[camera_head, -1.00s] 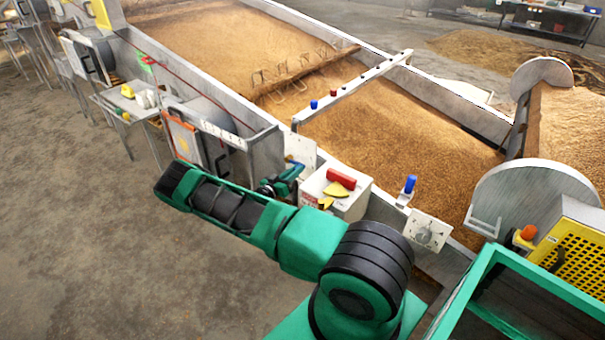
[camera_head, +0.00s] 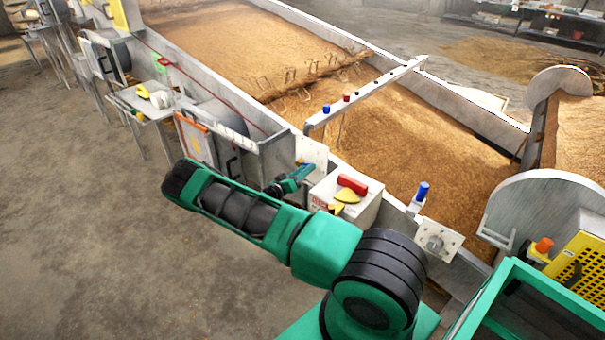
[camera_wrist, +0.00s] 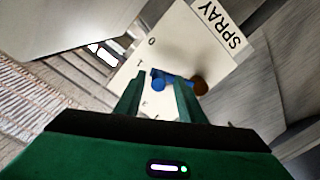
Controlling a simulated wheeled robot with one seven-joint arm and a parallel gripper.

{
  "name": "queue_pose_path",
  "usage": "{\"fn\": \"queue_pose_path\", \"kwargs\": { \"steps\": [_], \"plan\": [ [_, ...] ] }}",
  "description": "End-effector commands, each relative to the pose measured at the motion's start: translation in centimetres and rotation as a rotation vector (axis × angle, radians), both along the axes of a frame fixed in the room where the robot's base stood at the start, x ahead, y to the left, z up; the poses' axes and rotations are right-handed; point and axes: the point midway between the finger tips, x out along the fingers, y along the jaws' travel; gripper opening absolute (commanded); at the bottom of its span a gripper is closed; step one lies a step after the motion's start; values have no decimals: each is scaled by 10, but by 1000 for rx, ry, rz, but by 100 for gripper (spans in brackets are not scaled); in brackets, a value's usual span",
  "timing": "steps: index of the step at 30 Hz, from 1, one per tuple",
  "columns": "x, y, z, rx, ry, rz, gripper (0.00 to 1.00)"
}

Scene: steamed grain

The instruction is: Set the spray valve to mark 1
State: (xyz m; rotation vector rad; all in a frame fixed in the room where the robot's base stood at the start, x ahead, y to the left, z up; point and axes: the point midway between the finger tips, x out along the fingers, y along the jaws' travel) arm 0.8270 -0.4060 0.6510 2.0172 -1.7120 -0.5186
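The spray valve sits on a pale panel lettered "SPRAY" (camera_wrist: 207,22) in the wrist view. Its blue handle part (camera_wrist: 158,82) shows between my fingers, and a brown rounded part (camera_wrist: 200,86) shows just right of the right finger. A 0 mark and a smaller mark lie above and left of the handle; the lower marks are partly hidden. My gripper (camera_wrist: 158,90) is open, its fingers either side of the blue part; contact cannot be told. In the head view my gripper (camera_head: 300,172) is close to the white panel (camera_head: 316,150), and the valve is too small to make out.
Right of my gripper stands a white box (camera_head: 362,207) with a red block and yellow piece on top. A dial panel (camera_head: 439,240) and blue-topped post (camera_head: 421,192) are farther right. The metal trough wall (camera_head: 225,100) runs behind. Open floor (camera_head: 90,240) lies left.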

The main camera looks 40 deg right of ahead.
Motion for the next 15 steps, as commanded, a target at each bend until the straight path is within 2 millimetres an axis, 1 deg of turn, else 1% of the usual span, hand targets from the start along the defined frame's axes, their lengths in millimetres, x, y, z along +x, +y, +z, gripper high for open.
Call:
{"fn": "queue_pose_path", "kwargs": {
  "steps": [5, 8, 11, 15],
  "plan": [
    [-1, 1, 0, 0, 1, -1, 36],
    [-2, 7, -1, 0, 2, -1, 36],
    [-4, 19, -1, 1, 2, -2, 36],
    [-8, 45, -1, 0, 3, -1, 36]
  ]
}}
